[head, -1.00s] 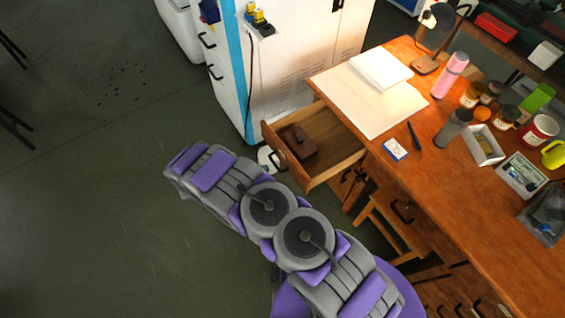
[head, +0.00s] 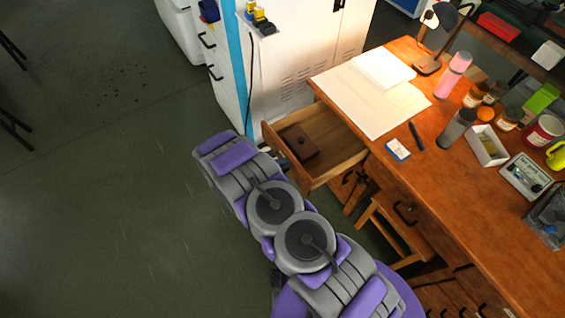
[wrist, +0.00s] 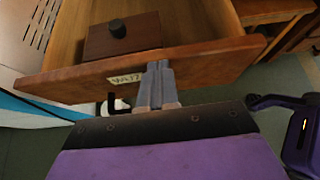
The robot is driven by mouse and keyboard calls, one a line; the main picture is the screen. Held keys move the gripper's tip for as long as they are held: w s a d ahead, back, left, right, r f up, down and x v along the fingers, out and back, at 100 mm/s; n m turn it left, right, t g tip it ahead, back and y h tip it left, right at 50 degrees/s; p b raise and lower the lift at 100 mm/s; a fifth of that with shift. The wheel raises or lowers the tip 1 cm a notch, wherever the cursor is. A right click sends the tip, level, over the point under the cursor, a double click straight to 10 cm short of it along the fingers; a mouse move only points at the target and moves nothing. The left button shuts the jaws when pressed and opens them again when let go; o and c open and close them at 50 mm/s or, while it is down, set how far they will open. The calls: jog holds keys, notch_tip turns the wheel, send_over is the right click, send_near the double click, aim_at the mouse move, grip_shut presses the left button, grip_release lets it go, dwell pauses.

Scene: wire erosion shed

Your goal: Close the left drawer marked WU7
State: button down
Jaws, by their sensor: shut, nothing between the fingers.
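The open wooden drawer (head: 322,150) sticks out from the left end of the desk in the head view. In the wrist view its front panel (wrist: 200,65) crosses the picture and bears a pale label (wrist: 125,77) reading WU7. A dark brown box with a black knob (wrist: 122,38) lies inside the drawer; it also shows in the head view (head: 299,142). My gripper (wrist: 158,72) is shut and empty, its fingertips at the drawer front just right of the label. I cannot tell whether they touch it. In the head view my arm hides the gripper.
The wooden desk (head: 440,160) carries papers, a lamp (head: 430,62), jars and a small white box (head: 488,146). A white cabinet (head: 295,60) stands behind the drawer. A wooden stool (head: 395,232) is under the desk.

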jog(key=w+d, duration=0.4)
jog(key=d, duration=0.2)
jog(key=w+d, duration=0.5)
jog(key=d, duration=0.2)
jog(key=w+d+b, duration=0.1)
jog(key=w+d, duration=0.3)
jog(key=d, duration=0.3)
jog(key=shift+w+d+f, duration=0.1)
jog(key=shift+w+d, duration=0.15)
jog(key=shift+w, duration=0.05)
jog(key=shift+w+d, duration=0.4)
jog(key=shift+d, duration=0.05)
